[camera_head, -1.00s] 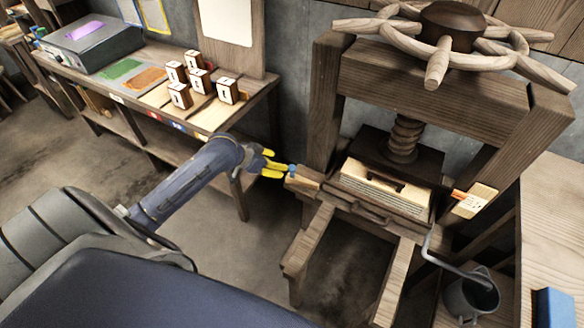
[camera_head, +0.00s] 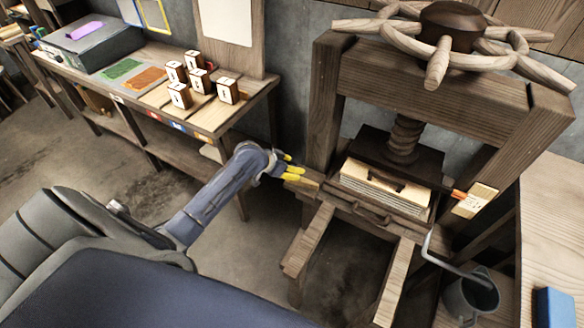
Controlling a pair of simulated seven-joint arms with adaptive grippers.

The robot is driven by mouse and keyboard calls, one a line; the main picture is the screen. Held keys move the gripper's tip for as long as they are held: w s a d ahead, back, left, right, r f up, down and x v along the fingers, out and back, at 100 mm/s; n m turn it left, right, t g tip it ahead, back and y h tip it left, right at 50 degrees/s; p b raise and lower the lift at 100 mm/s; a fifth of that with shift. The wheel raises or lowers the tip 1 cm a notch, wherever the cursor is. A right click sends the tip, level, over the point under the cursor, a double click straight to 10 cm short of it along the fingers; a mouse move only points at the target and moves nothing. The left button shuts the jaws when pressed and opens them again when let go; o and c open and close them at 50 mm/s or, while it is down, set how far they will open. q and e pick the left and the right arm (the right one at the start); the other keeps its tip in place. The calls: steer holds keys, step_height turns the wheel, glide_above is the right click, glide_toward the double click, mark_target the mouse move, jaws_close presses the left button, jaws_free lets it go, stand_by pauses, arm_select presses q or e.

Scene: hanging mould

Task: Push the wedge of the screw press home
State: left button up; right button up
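The wooden screw press (camera_head: 330,110) stands right of centre, with its screw (camera_head: 405,138) over a pale stack (camera_head: 385,186) on the bed. A light wooden piece (camera_head: 308,186) projects from the left side of the bed; I cannot tell for sure whether it is the wedge. My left gripper (camera_head: 294,168) has its yellow fingers right at that piece's outer end and partly covers it. Contact is unclear, and so is whether the fingers are apart or closed on anything. My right gripper is out of view.
A pale block with an orange mark (camera_head: 478,200) sits at the press's right side. A grey can (camera_head: 470,298) stands below it. A bench (camera_head: 215,118) with several lettered blocks is at the left. A blue block (camera_head: 555,308) lies on the right table.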

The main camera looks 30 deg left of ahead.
arm_select(q)
jaws_close()
stand_by(0.3)
stand_by(0.3)
